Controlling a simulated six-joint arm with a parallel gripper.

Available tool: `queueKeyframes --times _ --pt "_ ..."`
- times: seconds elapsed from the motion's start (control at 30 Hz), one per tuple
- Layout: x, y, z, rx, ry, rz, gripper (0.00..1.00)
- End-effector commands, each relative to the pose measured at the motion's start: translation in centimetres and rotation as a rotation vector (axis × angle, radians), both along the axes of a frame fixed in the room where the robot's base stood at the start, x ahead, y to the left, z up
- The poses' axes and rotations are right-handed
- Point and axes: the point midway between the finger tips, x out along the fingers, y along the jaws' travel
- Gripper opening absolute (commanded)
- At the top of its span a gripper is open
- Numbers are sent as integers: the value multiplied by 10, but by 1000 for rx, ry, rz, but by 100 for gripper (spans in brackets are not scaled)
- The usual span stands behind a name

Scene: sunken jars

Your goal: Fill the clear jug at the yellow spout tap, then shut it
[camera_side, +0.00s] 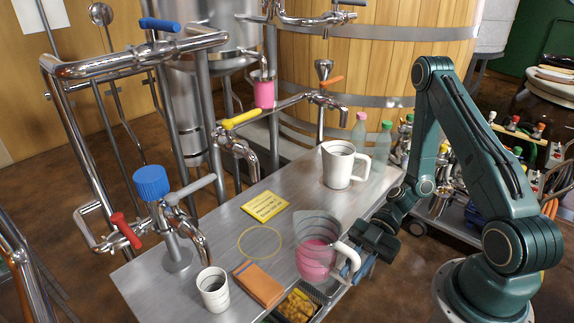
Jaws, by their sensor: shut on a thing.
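The clear jug (311,235) holds pink liquid in its lower part. It is upright near the front right edge of the steel table (205,240); I cannot tell whether it rests there or hangs just above. My gripper (352,264) is shut on the jug at its white handle, on the jug's right side. The tap with the yellow lever (241,119) is further back and left, its chrome spout bending down over the table. No stream shows below it. A thin yellow ring (241,253) marks the tabletop left of the jug.
A white jug (337,168) stands at the back right, near two bottles (359,131). A yellow sign (265,206), orange-brown notebook (258,284) and white cup (213,290) lie or stand around the ring. A blue-capped tap (151,184) and red-lever tap (126,231) are at left.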

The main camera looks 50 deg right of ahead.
Motion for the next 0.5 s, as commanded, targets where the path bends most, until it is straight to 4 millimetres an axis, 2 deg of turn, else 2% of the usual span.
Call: queueKeyframes --times 0.5 --pt "41 1 -11 4 -4 2 0"
